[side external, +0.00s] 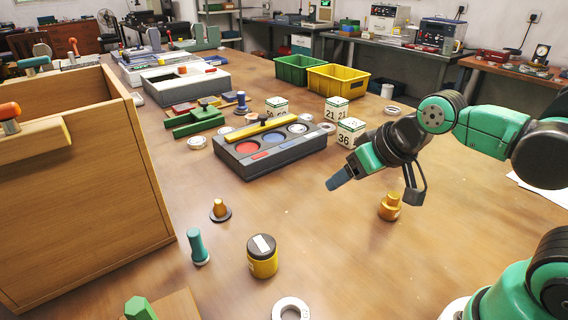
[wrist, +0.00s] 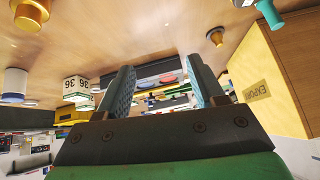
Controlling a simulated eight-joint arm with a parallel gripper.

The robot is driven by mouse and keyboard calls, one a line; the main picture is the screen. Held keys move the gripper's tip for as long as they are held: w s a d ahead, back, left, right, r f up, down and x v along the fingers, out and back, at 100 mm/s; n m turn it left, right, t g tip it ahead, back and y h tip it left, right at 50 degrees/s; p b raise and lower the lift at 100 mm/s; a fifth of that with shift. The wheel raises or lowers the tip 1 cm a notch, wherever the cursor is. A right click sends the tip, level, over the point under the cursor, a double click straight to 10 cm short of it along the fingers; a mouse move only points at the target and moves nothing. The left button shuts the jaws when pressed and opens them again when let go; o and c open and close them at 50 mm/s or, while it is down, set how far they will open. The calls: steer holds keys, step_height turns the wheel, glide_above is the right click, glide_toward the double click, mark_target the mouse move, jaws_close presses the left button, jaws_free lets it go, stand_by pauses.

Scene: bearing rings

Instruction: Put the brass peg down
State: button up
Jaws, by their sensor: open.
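A stepped brass peg (side external: 390,207) stands upright on the bare tabletop, just below and to the right of my gripper in the side view. A brass piece in the wrist view's upper left corner (wrist: 31,12) appears to be the same peg. My gripper (side external: 372,194) is open above the table, its two fingers spread and nothing between them; the wrist view also shows the empty gap (wrist: 160,70). Another brass-coloured peg (side external: 219,208) stands with a dark ring around its foot, farther left; it also shows in the wrist view (wrist: 215,35).
A yellow jar with a black lid (side external: 262,261), a teal peg (side external: 197,246) and a pale ring (side external: 290,309) are nearer the front. A wooden box (side external: 90,190) stands left. A grey tray (side external: 235,164) and number blocks (side external: 350,132) lie behind. The table's middle is clear.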

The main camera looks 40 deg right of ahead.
steer(key=w+a+m+y, duration=0.3)
steer(key=w+m, duration=0.3)
steer(key=m+t+y, duration=0.1)
steer(key=m+y, duration=0.3)
steer(key=m, duration=0.8)
glide_toward(218, 200)
steer(key=f+m, duration=0.1)
steer(key=m, duration=0.1)
steer(key=w+a+f+m+y, duration=0.1)
steer(key=m, duration=0.2)
steer(key=w+a+f+m+t+y, duration=0.1)
steer(key=f+m, duration=0.1)
steer(key=shift+w+m, duration=0.25)
steer(key=shift+m, duration=0.15)
steer(key=x, duration=0.5)
steer(key=shift+w+a+f, duration=0.1)
steer(key=shift+w+a, duration=0.05)
steer(key=shift+w, duration=0.05)
jaws_close()
